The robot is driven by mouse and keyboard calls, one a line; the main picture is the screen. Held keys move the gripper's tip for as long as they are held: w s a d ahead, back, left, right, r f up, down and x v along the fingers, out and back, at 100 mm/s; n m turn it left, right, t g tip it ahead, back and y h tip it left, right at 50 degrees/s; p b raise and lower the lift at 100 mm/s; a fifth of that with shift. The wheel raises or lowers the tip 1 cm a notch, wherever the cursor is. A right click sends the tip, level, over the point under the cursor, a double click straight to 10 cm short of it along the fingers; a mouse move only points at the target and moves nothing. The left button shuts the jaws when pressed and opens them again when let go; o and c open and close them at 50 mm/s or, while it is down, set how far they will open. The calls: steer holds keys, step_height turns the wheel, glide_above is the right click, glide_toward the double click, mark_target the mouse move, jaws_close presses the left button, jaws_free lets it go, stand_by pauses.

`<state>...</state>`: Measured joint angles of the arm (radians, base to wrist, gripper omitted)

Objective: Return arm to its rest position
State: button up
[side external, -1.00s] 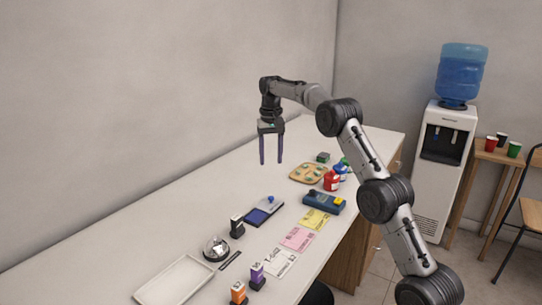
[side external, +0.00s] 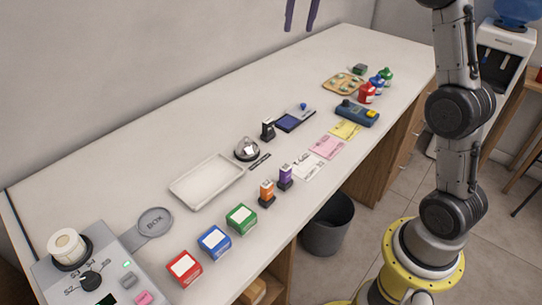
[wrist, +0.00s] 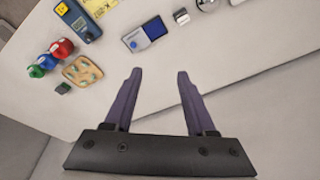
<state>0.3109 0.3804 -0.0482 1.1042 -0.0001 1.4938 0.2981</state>
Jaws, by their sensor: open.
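My gripper (side external: 300,28) shows at the top edge of the side external view, with only its two purple fingers in frame. The fingers point down, apart, above the far back part of the white counter (side external: 110,165) and near the grey wall. In the wrist view my gripper (wrist: 157,75) is open, with nothing between the fingers. Bare counter and wall lie below it. The upper part of my arm is cut off by the frame.
On the counter are a tan tray (side external: 337,87), red bottle (side external: 367,94), blue device (side external: 357,114), bell (side external: 247,150), white tray (side external: 207,181), coloured boxes (side external: 214,242) and a control panel (side external: 105,275). A bin (side external: 328,225) stands on the floor. The counter's back strip is clear.

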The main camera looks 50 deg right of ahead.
steer(key=s+a+r+n+t, duration=0.1)
steer(key=s+a+r+n, duration=0.1)
steer(key=s+a, duration=0.55)
steer(key=s+a+r+n+t, duration=0.15)
steer(key=s+a, duration=0.35)
steer(key=s, duration=0.5)
steer(key=s+a+f+n, duration=0.2)
steer(key=s+f+n, duration=0.1)
steer(key=s+f, duration=0.9)
step_height(320, 180, down, 3)
steer(key=shift+s+a+f+t+y, duration=0.1)
steer(key=shift+s+a+t+y, duration=0.1)
steer(key=shift+t+y, duration=0.25)
steer(key=shift+n, duration=0.25)
